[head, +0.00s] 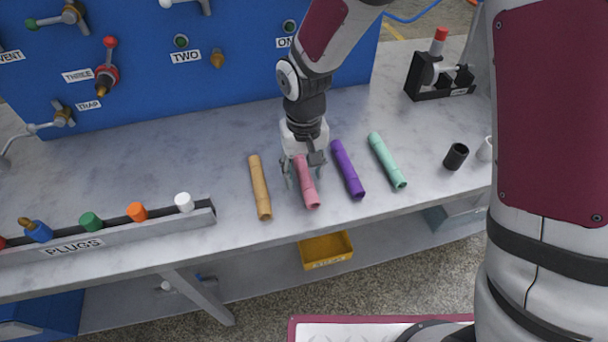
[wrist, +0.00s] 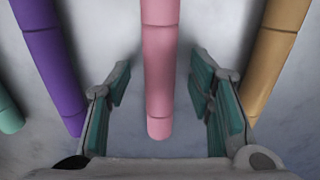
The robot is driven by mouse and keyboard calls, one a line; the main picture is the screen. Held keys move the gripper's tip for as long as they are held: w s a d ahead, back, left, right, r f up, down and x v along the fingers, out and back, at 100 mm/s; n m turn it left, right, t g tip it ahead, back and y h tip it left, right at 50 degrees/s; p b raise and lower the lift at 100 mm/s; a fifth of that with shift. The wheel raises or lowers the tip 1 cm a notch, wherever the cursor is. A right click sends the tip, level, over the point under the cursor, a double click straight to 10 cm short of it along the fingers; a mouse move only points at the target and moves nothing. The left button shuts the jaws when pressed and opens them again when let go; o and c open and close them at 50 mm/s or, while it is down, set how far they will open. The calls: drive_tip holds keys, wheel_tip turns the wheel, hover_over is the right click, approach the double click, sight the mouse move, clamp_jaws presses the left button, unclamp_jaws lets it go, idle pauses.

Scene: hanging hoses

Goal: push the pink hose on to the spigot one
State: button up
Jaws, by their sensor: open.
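The pink hose (head: 307,183) lies on the grey bench top between the tan hose and the purple hose. My gripper (head: 303,182) is over it, pointing down. In the wrist view the pink hose (wrist: 160,70) runs between the two open fingers (wrist: 160,100), apart from both. The label ONE (head: 284,42) is on the blue panel, with a small dark green-ringed fitting (head: 290,26) above it. My arm partly covers the panel to the right of that label.
The tan hose (head: 260,187) lies close on the left, the purple hose (head: 347,169) close on the right, and a mint hose (head: 387,160) beyond. A plug rack (head: 110,236) stands at the left front. A black cup (head: 456,156) and a black clamp device (head: 440,75) are at the right.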

drive_tip(key=shift+c, duration=0.3)
clamp_jaws()
